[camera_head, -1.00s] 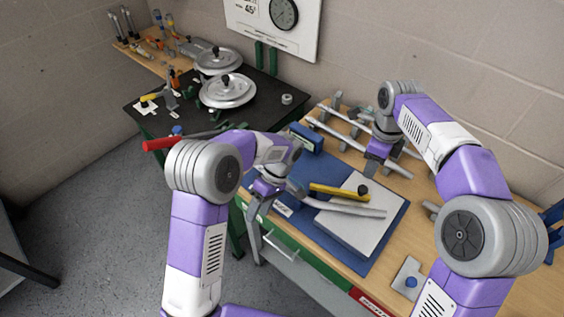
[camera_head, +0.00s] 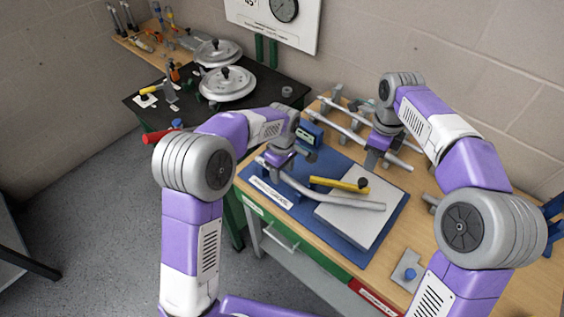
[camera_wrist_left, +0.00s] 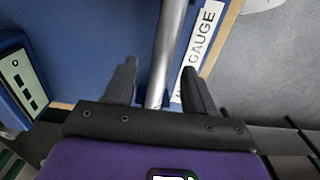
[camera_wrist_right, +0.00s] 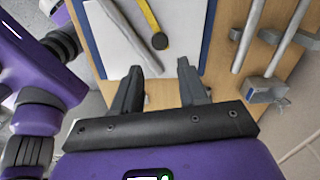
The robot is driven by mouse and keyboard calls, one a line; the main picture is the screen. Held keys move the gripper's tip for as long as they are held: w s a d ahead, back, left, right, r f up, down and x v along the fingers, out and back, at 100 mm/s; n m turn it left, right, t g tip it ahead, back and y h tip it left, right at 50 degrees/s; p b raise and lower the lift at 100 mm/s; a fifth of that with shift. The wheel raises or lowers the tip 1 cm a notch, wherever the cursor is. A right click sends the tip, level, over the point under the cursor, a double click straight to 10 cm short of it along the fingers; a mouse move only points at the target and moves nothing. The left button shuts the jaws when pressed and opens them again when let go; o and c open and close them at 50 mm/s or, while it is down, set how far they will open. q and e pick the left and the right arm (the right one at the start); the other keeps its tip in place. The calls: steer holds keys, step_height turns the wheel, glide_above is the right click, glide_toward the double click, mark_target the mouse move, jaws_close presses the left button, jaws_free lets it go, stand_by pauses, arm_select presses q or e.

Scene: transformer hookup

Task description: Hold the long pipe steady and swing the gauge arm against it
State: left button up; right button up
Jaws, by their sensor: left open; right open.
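The long grey pipe (camera_head: 345,204), slightly bent, lies across a pale plate (camera_head: 368,228) on a blue mat. The yellow gauge arm (camera_head: 335,184) with a black knob (camera_head: 363,184) lies over the plate beside the pipe, apart from it at the knob end. My left gripper (camera_head: 284,166) is over the pipe's left part. In the left wrist view the pipe (camera_wrist_left: 168,45) runs between its open fingers (camera_wrist_left: 160,70). My right gripper (camera_head: 375,160) is open and empty behind the plate; its fingers (camera_wrist_right: 160,70) point toward the plate and knob (camera_wrist_right: 160,41) in the right wrist view.
Other grey pipes (camera_head: 345,128) rest on supports at the back of the bench. A blue box (camera_head: 310,134) stands behind the mat (camera_head: 388,222). A small plate with a blue knob (camera_head: 410,274) lies front right. A black table (camera_head: 150,115) holds round metal lids.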

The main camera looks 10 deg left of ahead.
arm_select(q)
steer(key=shift+f, duration=0.35)
jaws_close()
arm_select(e)
steer(key=shift+o, duration=1.2)
steer(key=shift+d, duration=0.1)
steer(key=n+g+y, duration=0.2)
steer(key=n+y, duration=0.2)
steer(key=n, duration=0.4)
glide_toward(363, 181)
steer(key=x, duration=0.8)
steer(key=shift+f, duration=0.2)
